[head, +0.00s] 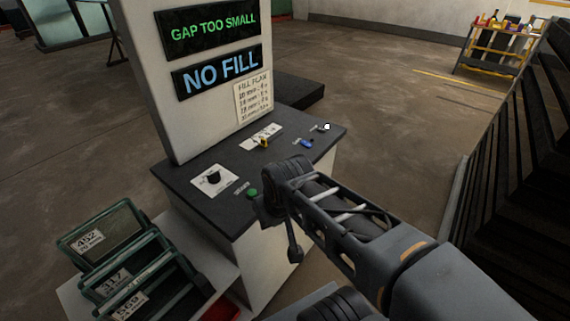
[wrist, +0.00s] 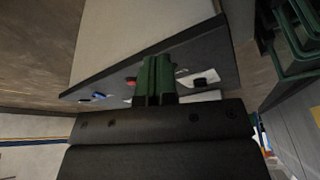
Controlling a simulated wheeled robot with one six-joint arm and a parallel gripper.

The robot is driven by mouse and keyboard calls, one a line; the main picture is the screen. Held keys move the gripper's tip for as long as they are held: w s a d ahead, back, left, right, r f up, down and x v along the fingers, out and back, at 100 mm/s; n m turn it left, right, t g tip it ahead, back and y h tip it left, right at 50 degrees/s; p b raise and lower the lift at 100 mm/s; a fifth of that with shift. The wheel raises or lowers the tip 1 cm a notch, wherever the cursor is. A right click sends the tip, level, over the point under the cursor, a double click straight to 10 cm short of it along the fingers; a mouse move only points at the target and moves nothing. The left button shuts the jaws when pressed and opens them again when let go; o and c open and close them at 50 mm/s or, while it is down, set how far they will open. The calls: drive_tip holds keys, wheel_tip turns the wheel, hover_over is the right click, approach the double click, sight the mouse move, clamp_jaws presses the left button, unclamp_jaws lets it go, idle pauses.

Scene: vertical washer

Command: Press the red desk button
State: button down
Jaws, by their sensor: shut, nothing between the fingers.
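A small red button (wrist: 130,80) shows on the dark desk top in the wrist view, just left of my fingers. In the head view I do not see it; my arm covers that part of the desk. My gripper (wrist: 154,64) has dark green fingers, closed together and empty, in front of the desk top. In the head view my gripper end (head: 266,208) is over the front edge of the desk (head: 200,215), right beside a green button (head: 253,192). I cannot tell any contact with the red button.
The desk carries a black knob (head: 213,178), a yellow lever (head: 264,142) and a blue control (head: 307,142). A white panel with displays reading GAP TOO SMALL and NO FILL (head: 216,70) rises behind. Green bins (head: 100,225) stand at lower left; a dark barrier (head: 510,170) is on the right.

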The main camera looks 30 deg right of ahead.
drive_tip(key=w+d+r+m+t+y+p, duration=0.1)
drive_tip(key=w+d+m+p, duration=0.4)
drive_tip(key=w+m, duration=0.5)
drive_tip(key=w+d+r+m+t+y+p, duration=0.2)
drive_tip(key=w+d+r+m+y+p, duration=0.1)
drive_tip(key=w+m+p, duration=0.4)
drive_tip(key=w+d+m+y, duration=0.1)
drive_tip(key=w+d+m, duration=0.1)
drive_tip(key=w, duration=0.2)
drive_tip(key=shift+w+d+r+m+t, duration=0.15)
drive_tip(key=shift+d+m+t, duration=0.15)
drive_tip(key=shift+d+m, duration=0.1)
wheel_tip(320, 180, down, 8)
drive_tip(key=b, duration=0.5)
drive_tip(key=shift+r, duration=0.25)
drive_tip(key=shift+f+b, duration=0.65)
drive_tip(key=shift+b, duration=0.2)
drive_tip(key=shift+f, duration=0.2)
